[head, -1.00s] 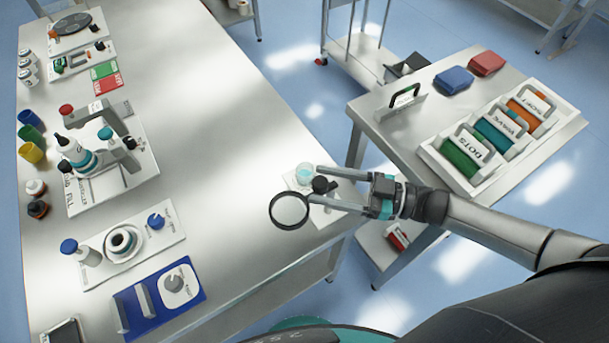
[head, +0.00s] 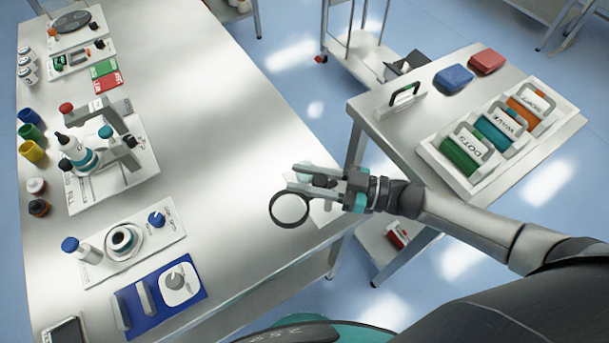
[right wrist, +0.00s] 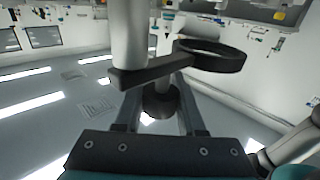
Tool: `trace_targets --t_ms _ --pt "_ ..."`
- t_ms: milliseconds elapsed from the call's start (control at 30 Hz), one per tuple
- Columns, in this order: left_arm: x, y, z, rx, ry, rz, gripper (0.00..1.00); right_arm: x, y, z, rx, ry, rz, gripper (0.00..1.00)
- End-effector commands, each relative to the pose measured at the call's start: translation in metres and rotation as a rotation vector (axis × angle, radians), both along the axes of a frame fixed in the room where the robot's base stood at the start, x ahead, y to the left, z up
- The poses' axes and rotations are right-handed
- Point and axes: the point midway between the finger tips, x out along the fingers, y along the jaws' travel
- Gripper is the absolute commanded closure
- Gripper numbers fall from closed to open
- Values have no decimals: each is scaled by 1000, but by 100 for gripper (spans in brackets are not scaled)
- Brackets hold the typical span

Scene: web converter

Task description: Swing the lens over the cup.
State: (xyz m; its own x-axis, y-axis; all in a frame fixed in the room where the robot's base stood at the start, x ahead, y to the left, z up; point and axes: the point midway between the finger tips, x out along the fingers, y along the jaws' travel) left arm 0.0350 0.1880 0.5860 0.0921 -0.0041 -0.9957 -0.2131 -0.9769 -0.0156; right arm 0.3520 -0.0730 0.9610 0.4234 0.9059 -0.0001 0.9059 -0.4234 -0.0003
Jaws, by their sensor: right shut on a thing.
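The lens (head: 289,209) is a round glass in a black ring, near the right edge of the long table. It also shows in the right wrist view (right wrist: 212,56), on a dark arm beside a pale post (right wrist: 129,35). My right gripper (head: 303,178) is shut on the lens's black knob (right wrist: 161,101), which sits between the fingers. In the head view the lens lies just below and left of the fingers. The cup is hidden behind my right gripper now. My left gripper is not in view.
The long table (head: 215,130) has a clear middle. A blue panel (head: 160,298), a white board with a ring (head: 122,241) and a bottle stand (head: 105,165) line its left side. A side table at right holds a tray (head: 470,178) of coloured blocks.

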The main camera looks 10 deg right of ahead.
Motion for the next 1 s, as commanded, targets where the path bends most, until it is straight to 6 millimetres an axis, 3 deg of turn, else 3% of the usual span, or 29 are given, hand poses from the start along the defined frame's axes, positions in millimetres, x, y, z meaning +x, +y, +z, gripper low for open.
trace_targets --t_ms 33,267,1000 --pt "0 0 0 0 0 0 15 0 0 0 0 0 0 74" --pt "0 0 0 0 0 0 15 0 0 0 0 0 0 100" --pt "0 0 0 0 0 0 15 0 0 0 -1 0 1 100"
